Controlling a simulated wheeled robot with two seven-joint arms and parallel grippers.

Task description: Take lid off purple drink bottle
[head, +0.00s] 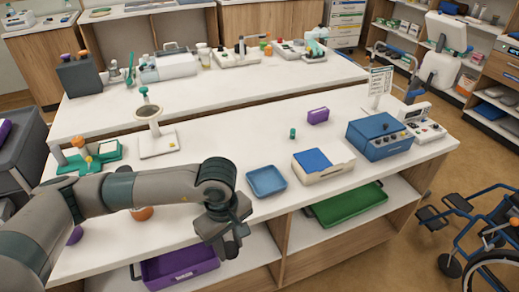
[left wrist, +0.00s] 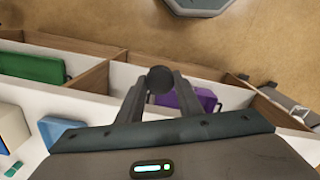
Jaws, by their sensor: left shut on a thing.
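My left gripper (head: 229,246) hangs over the front edge of the near counter, above the purple tray on the shelf. In the left wrist view the left gripper (left wrist: 158,88) is shut on a small dark round piece (left wrist: 160,79); I cannot tell for sure whether it is the lid. A small rounded purple thing (head: 75,235) shows at the lower left of the counter, partly hidden by my left arm. It may be the purple drink bottle, but its top is not clear. My right gripper is not in view.
On the counter are a blue tray (head: 266,181), a white box with a blue top (head: 322,162), a blue device (head: 379,137) and a purple box (head: 318,115). An orange-brown round thing (head: 141,213) sits by my arm. The purple tray (head: 180,267) and green tray (head: 347,204) are below.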

